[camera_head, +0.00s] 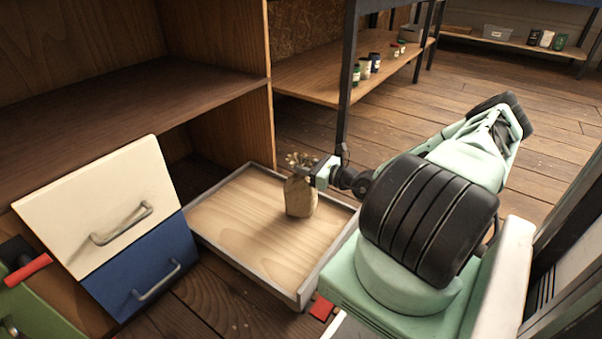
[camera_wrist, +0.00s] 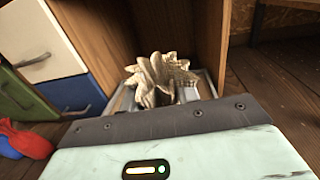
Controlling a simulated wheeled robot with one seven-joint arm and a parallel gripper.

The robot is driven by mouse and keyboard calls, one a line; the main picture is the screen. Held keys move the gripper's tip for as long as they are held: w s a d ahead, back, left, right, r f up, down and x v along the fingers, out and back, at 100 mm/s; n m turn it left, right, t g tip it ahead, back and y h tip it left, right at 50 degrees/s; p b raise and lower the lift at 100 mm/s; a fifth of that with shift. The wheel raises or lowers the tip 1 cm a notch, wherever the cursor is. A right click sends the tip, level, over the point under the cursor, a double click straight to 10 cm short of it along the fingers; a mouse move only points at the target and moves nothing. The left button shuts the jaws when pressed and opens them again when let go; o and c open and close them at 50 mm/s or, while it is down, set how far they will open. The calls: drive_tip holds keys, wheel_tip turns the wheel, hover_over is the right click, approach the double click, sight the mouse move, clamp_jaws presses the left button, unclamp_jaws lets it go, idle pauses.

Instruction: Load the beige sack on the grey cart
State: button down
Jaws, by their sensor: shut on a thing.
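The beige sack (camera_head: 300,195) is upright, with a gathered, ruffled top. My gripper (camera_head: 318,173) is shut on its neck, coming in from the right. The grey cart (camera_head: 240,262) is a low flat tray with a grey rim and a light wooden deck, on the floor. The sack is over the middle-right of the deck; its base looks at or very near the deck, but I cannot tell if it touches. In the wrist view the sack's ruffled top (camera_wrist: 160,78) shows above my gripper's body, and its lower part is hidden.
A wooden shelf unit (camera_head: 130,85) stands behind and left of the cart. Cream (camera_head: 95,200) and blue (camera_head: 140,275) handled fronts flank the cart's left side. A lower shelf with jars (camera_head: 365,66) lies beyond. Open plank floor (camera_head: 440,115) is at the back right.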

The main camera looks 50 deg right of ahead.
drive_tip(key=shift+f, duration=0.65)
drive_tip(key=c, duration=1)
unclamp_jaws()
drive_tip(key=shift+f, duration=0.1)
drive_tip(key=shift+c, duration=0.2)
